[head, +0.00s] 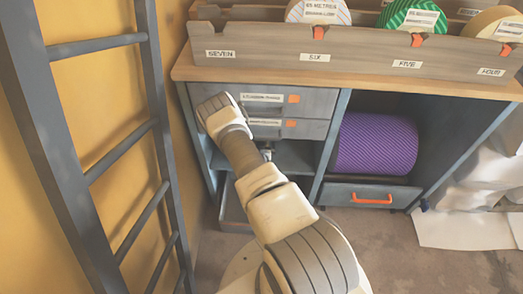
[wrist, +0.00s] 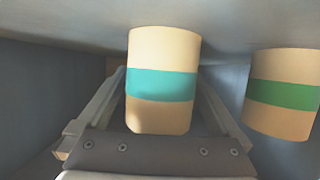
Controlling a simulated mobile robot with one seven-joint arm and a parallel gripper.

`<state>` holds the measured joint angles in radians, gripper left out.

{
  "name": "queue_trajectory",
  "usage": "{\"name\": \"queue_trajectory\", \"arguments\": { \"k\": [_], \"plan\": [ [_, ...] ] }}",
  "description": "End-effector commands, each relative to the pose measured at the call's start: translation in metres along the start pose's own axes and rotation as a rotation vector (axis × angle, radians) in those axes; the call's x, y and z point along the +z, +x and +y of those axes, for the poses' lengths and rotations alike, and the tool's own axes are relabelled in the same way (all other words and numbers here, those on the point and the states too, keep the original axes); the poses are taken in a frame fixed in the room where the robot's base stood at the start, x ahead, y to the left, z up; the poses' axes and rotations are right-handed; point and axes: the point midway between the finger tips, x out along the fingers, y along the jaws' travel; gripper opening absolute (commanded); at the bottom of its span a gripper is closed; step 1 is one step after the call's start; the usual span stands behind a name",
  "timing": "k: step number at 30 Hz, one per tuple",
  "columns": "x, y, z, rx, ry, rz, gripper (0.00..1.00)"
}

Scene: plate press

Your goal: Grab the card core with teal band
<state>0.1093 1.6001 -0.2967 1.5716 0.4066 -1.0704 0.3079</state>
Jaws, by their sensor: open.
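In the wrist view, the card core with teal band (wrist: 162,86) is a tan cylinder with a teal stripe around its middle. My gripper (wrist: 160,78) is open, with one finger on each side of this core. A gap shows at the right finger; whether the left finger touches the core is hard to tell. A second tan core with a green band (wrist: 282,94) stands just to the right, outside the fingers. In the head view my arm reaches to the cabinet, and the cores and fingers are not visible there.
The cabinet has two labelled grey drawers (head: 307,103) above an open shelf space. A purple roll (head: 375,145) lies in the right bay, above a drawer with an orange handle (head: 371,199). A dark ladder (head: 110,160) stands at left. White sheets (head: 465,228) lie on the right floor.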

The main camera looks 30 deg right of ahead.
Motion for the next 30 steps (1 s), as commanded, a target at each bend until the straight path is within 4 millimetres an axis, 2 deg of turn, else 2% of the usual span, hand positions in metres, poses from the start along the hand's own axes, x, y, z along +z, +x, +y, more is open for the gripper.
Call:
{"name": "queue_trajectory", "arguments": {
  "k": [7,18,21,30],
  "plan": [
    [-0.0005,0.0012,0.0003,0.001,0.000,-0.001,0.98],
    [-0.0004,0.0010,0.0002,0.001,0.000,-0.001,0.32],
    [-0.0005,0.0010,0.0001,0.001,0.001,0.000,0.16],
    [-0.0019,-0.0003,0.0001,0.001,0.001,-0.001,0.16]
  ]
}}
